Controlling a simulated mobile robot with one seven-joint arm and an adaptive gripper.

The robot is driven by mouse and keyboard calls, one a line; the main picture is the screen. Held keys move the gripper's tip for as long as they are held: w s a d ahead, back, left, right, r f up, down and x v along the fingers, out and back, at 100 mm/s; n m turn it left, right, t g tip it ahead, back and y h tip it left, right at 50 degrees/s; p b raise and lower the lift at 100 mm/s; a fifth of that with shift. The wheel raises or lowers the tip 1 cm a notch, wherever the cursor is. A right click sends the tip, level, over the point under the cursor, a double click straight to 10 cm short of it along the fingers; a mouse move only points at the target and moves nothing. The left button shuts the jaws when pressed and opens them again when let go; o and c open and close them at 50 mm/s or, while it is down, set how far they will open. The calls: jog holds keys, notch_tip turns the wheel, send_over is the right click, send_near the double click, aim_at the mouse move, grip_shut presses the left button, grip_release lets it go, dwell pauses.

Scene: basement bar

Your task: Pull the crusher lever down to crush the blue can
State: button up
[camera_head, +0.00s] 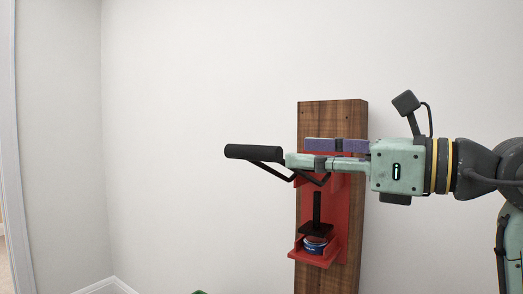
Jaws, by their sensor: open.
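The can crusher has a red metal frame (343,215) fixed to an upright wooden board (348,112). Its lever (253,152) has a thick black grip that sticks out to the left, roughly level, with thin black arms running back to the frame. The blue can (315,245) sits upright on the red bottom shelf, below the black press plate (316,229); I cannot tell whether they touch. My gripper (300,153) is open, reaching in from the right. Its fingers are in front of the upper frame and near the lever arms, right of the grip. Contact with the lever is unclear. They hide part of the upper frame.
A plain pale wall stands behind the board, and the space left of the lever is free. A white door frame (20,150) is at the far left. A small green thing (199,292) just shows at the bottom edge. My arm fills the right side.

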aim_at(258, 153)
jog(key=p+x, duration=0.1)
jog(key=x, duration=0.8)
jog(key=shift+w+a, duration=0.15)
jog(key=shift+a, duration=0.1)
grip_shut()
dwell(0.4)
